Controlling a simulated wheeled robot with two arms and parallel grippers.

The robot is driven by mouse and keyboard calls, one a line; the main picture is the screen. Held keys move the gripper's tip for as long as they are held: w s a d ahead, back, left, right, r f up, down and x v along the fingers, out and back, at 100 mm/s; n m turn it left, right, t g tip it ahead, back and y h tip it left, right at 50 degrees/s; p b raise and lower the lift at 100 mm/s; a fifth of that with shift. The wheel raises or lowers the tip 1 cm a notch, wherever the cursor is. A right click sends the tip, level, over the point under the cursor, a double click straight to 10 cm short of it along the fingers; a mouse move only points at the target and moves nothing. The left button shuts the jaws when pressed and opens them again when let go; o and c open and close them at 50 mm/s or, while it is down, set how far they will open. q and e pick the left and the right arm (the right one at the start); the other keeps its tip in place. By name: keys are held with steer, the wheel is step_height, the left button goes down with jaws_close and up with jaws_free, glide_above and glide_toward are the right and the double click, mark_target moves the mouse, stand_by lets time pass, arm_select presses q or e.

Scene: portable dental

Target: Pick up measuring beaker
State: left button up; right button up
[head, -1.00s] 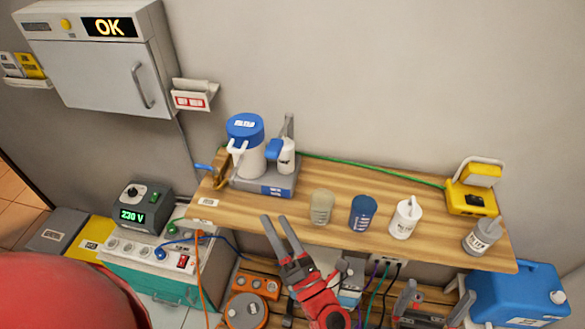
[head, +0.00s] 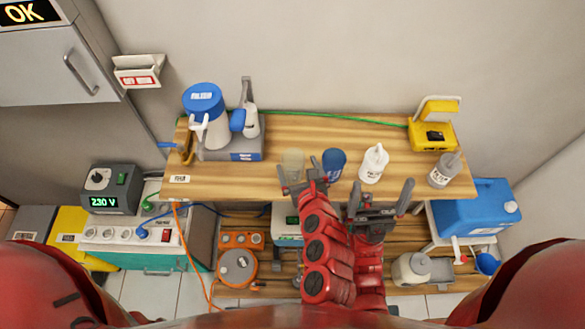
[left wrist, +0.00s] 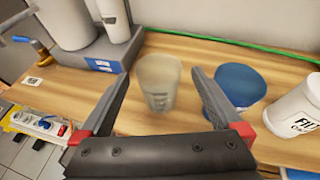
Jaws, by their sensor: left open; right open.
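The measuring beaker (head: 292,162) is a translucent beige cup standing upright on the wooden shelf. In the left wrist view it (left wrist: 158,82) shows faint markings and appears in the gap between the fingers. My left gripper (head: 303,180) is open at the near side of the beaker, pointing towards it; how far the fingertips reach alongside it I cannot tell. Part of the beaker's lower side is hidden in the head view. My right gripper (head: 379,198) is open and empty at the shelf's front edge, to the right.
A blue cup (head: 333,163) stands close right of the beaker, near the left gripper's right finger. A white bottle (head: 373,165) and a grey container (head: 443,171) stand further right. A filter jug (head: 207,120) on a grey base is at left.

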mark_target(291, 154)
arm_select(q)
steer(key=x, duration=0.2)
steer(key=shift+w+a+f, duration=0.1)
steer(key=shift+w+a, duration=0.05)
steer(key=shift+w, duration=0.15)
steer(key=shift+s+f+b+x, duration=0.1)
steer(key=shift+f+x, duration=0.05)
steer(key=shift+x, duration=0.75)
steer(key=shift+s+f+b+x, duration=0.1)
steer(key=shift+f+x, duration=0.1)
steer(key=shift+x, duration=0.7)
steer(key=shift+f+b+x, duration=0.1)
steer(key=shift+f+x, duration=0.05)
steer(key=shift+x, duration=0.75)
steer(key=c, duration=1.2)
steer(key=shift+o, duration=0.2)
steer(key=shift+r, duration=0.1)
